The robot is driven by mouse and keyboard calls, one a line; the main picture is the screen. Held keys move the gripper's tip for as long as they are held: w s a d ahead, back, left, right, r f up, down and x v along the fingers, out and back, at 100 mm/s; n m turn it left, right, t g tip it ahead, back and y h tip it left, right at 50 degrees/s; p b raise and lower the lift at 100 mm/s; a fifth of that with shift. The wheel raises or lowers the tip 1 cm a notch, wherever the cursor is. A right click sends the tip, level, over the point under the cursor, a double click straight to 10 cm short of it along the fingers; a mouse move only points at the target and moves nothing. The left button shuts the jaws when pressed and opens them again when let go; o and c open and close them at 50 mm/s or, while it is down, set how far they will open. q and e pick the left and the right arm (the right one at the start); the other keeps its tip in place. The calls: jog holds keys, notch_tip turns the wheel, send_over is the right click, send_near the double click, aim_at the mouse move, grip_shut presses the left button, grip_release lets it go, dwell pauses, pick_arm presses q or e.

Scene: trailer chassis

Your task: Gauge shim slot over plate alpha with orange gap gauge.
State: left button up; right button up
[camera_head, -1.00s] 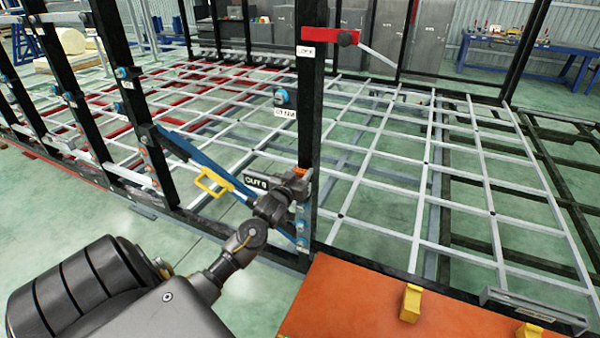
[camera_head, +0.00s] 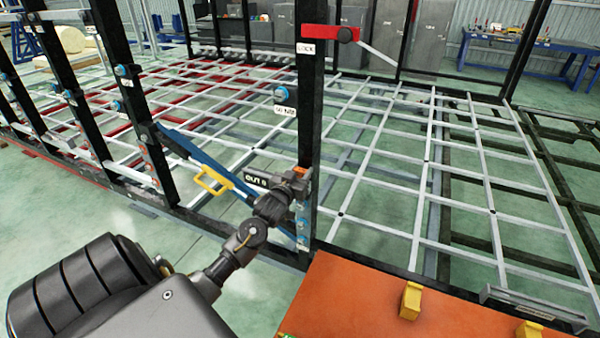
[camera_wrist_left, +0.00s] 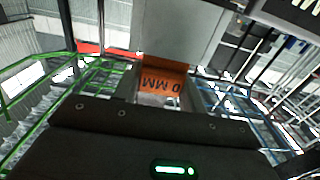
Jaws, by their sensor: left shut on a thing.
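My left gripper (camera_head: 298,182) is at the near black post, shut on the orange gap gauge (camera_head: 300,171). Only a small orange part of the gauge shows in the head view. Grey plates with blue bolts (camera_head: 302,226) run down the post just below the gripper. I cannot tell which one is plate alpha. The shim slot is hidden behind the gripper, so contact with it cannot be judged. My right gripper is out of view.
A blue bar with a yellow handle (camera_head: 213,181) slants left of the gripper, beside a black label (camera_head: 256,180). A red lever (camera_head: 330,34) is high on the post. An orange tabletop (camera_head: 360,305) with yellow blocks lies at front right. A white lattice chassis floor spreads behind.

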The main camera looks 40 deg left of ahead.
aim_at(305, 144)
pick_arm(q)
jog(key=shift+r, duration=0.15)
jog(key=shift+r+p, duration=3.9)
jog(key=shift+f, duration=0.1)
jog(key=s+d+m+h+b, duration=0.1)
jog(key=s+d, duration=0.3)
jog(key=d, duration=0.5)
jog(key=s+d+f+m+h+b, duration=0.1)
jog(key=s+d+b, duration=0.3)
jog(key=d, duration=0.6)
jog(key=s+d+m+h+b, duration=0.1)
jog(key=s+d+h+b, duration=0.2)
jog(key=d, duration=0.7)
jog(key=shift+s+f+m+t+h, duration=0.3)
jog(key=shift+s+t, duration=0.1)
jog(key=shift+s, duration=0.65)
